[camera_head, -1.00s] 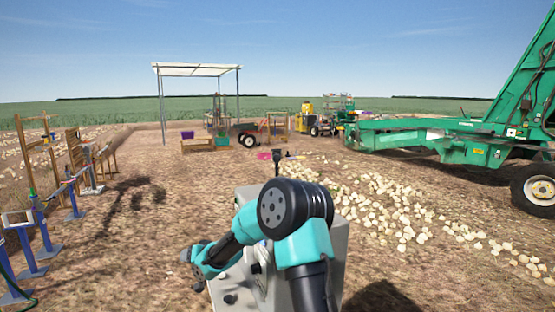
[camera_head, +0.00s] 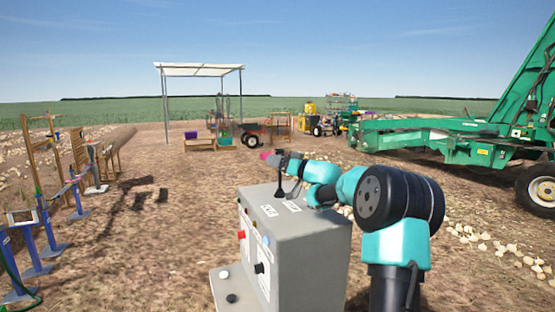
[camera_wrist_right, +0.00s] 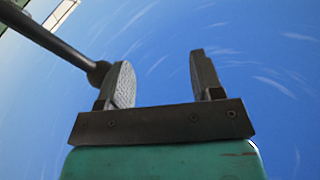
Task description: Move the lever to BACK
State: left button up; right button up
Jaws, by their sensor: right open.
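A grey control box (camera_head: 310,255) stands in front of me. A thin black lever (camera_head: 279,188) rises from the back of its top. Its upper end is partly hidden by my right gripper (camera_head: 284,161) in the head view. In the right wrist view the right gripper (camera_wrist_right: 163,82) is open, with nothing between its fingers. A dark rod with a round knob (camera_wrist_right: 97,72), which looks like the lever, lies just outside the left finger there. Whether they touch is unclear. My left gripper is out of view.
The box top carries white labels (camera_head: 269,210). Its left face has a red knob (camera_head: 241,234) and a black knob (camera_head: 259,268). A green machine (camera_head: 470,140) stands at right, scattered onions before it. Blue stands (camera_head: 50,235) are at left. Open dirt lies between.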

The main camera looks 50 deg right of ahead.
jog(key=s+d+g+h, duration=0.1)
jog(key=s+d+h, duration=0.1)
jog(key=s+d, duration=0.6)
jog(key=s, duration=0.3)
jog(key=shift+s+d+f+g, duration=0.15)
jog(key=shift+d+f+g, duration=0.05)
jog(key=shift+f+g, duration=0.15)
send_over(280, 176)
jog(key=w, duration=0.2)
jog(key=shift+w+d, duration=0.1)
grip_shut()
dwell(0.4)
